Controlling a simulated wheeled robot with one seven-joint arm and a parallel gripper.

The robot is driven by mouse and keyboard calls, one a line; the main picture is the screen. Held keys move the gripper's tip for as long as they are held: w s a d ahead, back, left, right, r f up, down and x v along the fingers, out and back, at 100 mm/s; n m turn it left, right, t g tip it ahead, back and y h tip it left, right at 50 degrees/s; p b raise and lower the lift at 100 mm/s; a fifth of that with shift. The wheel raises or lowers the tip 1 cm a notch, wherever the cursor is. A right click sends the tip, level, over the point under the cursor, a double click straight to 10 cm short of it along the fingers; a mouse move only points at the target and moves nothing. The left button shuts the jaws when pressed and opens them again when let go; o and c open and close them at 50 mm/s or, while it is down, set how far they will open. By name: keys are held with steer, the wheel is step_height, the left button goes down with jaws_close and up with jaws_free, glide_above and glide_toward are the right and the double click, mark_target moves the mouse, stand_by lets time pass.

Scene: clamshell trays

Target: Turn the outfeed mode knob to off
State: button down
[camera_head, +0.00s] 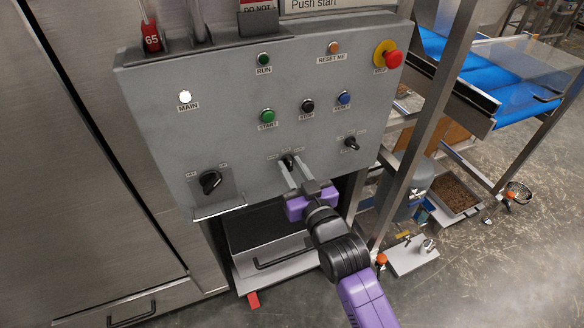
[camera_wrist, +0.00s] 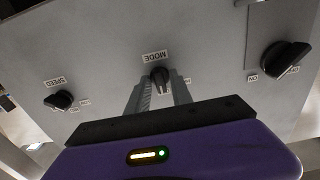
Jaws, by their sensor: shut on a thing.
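The mode knob (camera_head: 288,160) is a small black knob low on the grey control panel (camera_head: 225,122), right of the large black rotary switch. My gripper (camera_head: 296,175) reaches up to it, with its two fingers around the knob. In the wrist view the mode knob (camera_wrist: 159,76) sits between the fingertips of my gripper (camera_wrist: 159,88), under a label reading MODE (camera_wrist: 154,57). The fingers are shut on the knob. They cover part of its position labels, so I cannot read its setting.
A large black rotary switch (camera_head: 210,182) is to the left and a small speed knob (camera_head: 351,143) to the right. Above are push buttons and a red emergency stop (camera_head: 393,59). A metal post (camera_head: 425,130) stands right of the panel, with a blue conveyor (camera_head: 520,72) beyond.

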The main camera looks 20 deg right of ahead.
steer(key=shift+f, duration=0.1)
steer(key=c, duration=1.4)
jaws_free()
steer(key=shift+c, duration=0.2)
steer(key=shift+s, duration=0.1)
steer(key=s+b, duration=0.1)
steer(key=s, duration=0.6)
steer(key=shift+s, duration=0.35)
